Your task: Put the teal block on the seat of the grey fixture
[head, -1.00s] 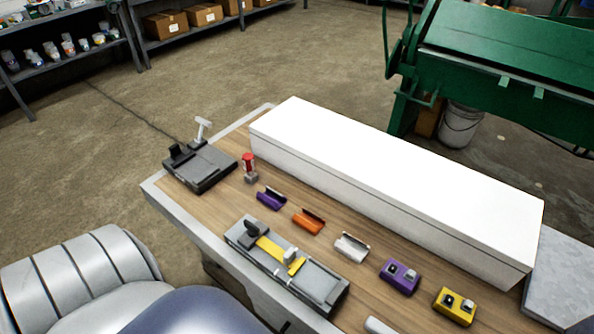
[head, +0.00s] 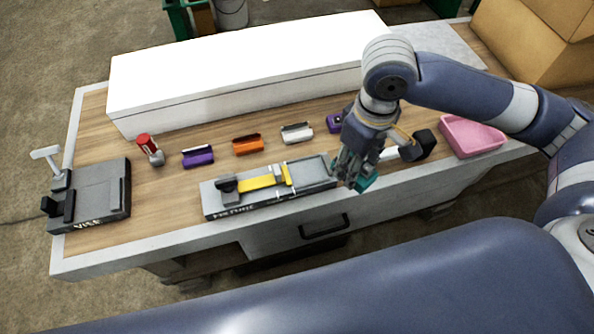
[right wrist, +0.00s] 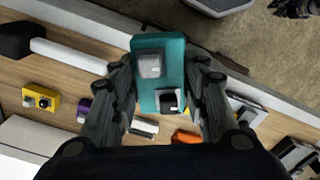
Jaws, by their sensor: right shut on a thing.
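The teal block (right wrist: 148,97) is between the fingers of my right gripper (right wrist: 162,78) in the right wrist view; a grey raised square and a black-and-white square show on its face. In the head view my right gripper (head: 352,172) is shut on the block (head: 366,182), which is mostly hidden by the fingers, beside the right end of the grey fixture (head: 212,204). The fixture carries a yellow strip (head: 258,183), a dark knob at left and a pale clamp; its right part is flat, bare grey. My left gripper is not in view.
A grey vise (head: 100,187) stands at the left. Purple (head: 198,156), orange (head: 247,145) and white (head: 296,133) pieces lie behind the fixture. A long white box (head: 240,65) lines the back. A black-headed mallet (head: 425,144) and a pink tray (head: 470,137) are right of my gripper.

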